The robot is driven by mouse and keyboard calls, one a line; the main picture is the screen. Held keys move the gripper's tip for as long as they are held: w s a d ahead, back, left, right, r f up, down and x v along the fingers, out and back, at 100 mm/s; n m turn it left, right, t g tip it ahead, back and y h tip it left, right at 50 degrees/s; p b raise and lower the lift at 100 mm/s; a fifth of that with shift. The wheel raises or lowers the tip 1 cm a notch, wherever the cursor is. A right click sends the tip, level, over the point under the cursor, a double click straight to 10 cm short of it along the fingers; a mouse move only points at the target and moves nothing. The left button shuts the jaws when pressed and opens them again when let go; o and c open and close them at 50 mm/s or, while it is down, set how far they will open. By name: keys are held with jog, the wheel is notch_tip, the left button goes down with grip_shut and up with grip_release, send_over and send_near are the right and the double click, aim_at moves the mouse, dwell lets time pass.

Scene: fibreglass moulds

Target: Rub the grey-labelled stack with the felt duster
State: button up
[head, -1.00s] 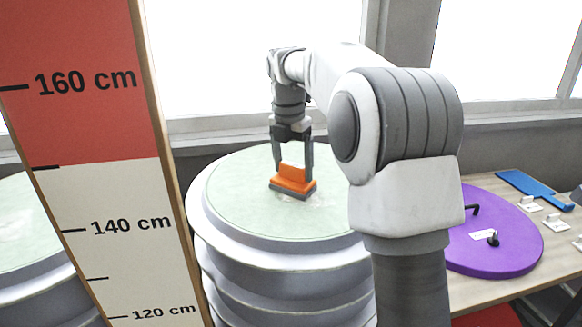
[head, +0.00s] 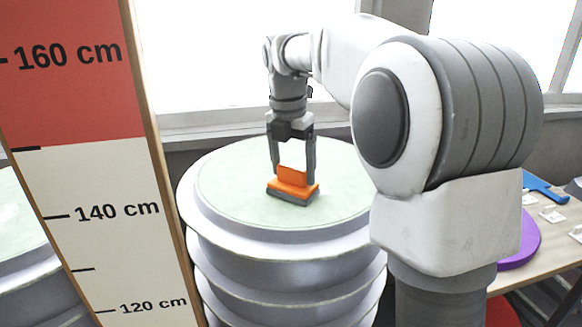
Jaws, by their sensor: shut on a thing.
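The felt duster (head: 292,188) has an orange body and a grey felt base. My gripper (head: 293,170) is shut on its orange grip, one finger on each side. The duster is upright with its felt side down on the pale green top of a stack of white-grey round moulds (head: 285,238), and it seems to touch that top. No grey label shows on this stack from here. Part of the top at the right is hidden behind my arm.
A measuring board (head: 95,170) with height marks stands at the left, close to the stack. Behind it is part of another pale stack (head: 22,262). A wooden table (head: 552,250) at the right holds a purple disc (head: 524,242) and a blue tool (head: 540,186). Windows line the back.

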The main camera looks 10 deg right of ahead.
aim_at(307, 188)
jog(key=shift+s+b, duration=0.45)
jog(key=shift+s, duration=1)
jog(key=shift+d+f, duration=0.1)
jog(key=shift+d, duration=0.95)
jog(key=shift+w+r+p, duration=0.2)
jog(key=shift+w+p, duration=0.25)
jog(key=shift+p, duration=0.4)
jog(key=w+p, duration=0.2)
jog(key=w, duration=0.1)
jog(key=shift+w+f, duration=0.1)
jog(key=w+p, duration=0.2)
jog(key=p, duration=0.1)
jog(key=shift+w+p, duration=0.55)
jog(key=shift+w, duration=0.45)
jog(key=shift+w+f, duration=0.1)
jog(key=shift+w, duration=1.85)
jog(key=shift+d, duration=1.05)
jog(key=shift+s+b, duration=0.6)
jog(key=shift+b, duration=0.05)
jog(key=shift+s+r+b, duration=0.2)
jog(key=shift+s+b, duration=0.5)
jog(key=shift+s, duration=0.7)
jog(key=shift+s+f+b, duration=0.2)
jog(key=shift+s+b, duration=0.45)
jog(key=shift+s, duration=0.15)
jog(key=shift+s+b, duration=1.35)
jog(key=shift+s, duration=1.85)
